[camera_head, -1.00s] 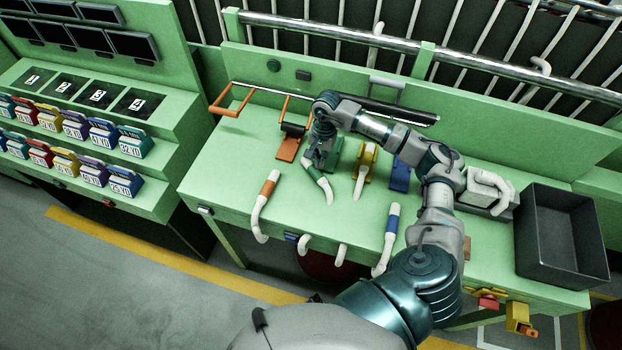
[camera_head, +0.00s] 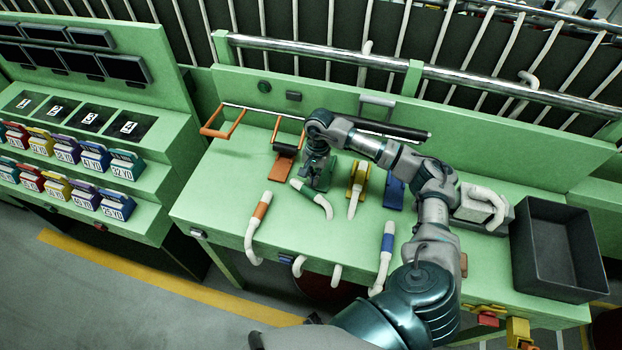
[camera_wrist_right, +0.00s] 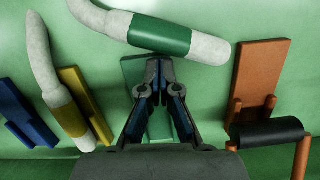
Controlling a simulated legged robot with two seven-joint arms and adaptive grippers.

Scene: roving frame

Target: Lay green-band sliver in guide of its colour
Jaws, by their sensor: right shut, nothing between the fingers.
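The green-band sliver (camera_head: 302,189) is a bent white piece with a green band. It lies on the green table in front of the green guide (camera_head: 332,172), angled across. In the wrist view the sliver (camera_wrist_right: 160,36) lies crosswise beyond my fingertips, and the green guide (camera_wrist_right: 132,70) shows partly behind the fingers. My right gripper (camera_head: 316,181) is low over the green guide, beside the sliver. In the wrist view this gripper (camera_wrist_right: 160,66) has its fingertips together and holds nothing. Whether the fingertips touch the guide, I cannot tell. My left gripper is out of view.
The orange guide (camera_head: 284,162) stands left, empty; the yellow guide (camera_head: 357,174) has a sliver at it. The blue guide (camera_head: 394,192) is right. Orange-band (camera_head: 257,221) and blue-band (camera_head: 387,250) slivers lie near the front edge. A dark bin (camera_head: 558,292) stands far right.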

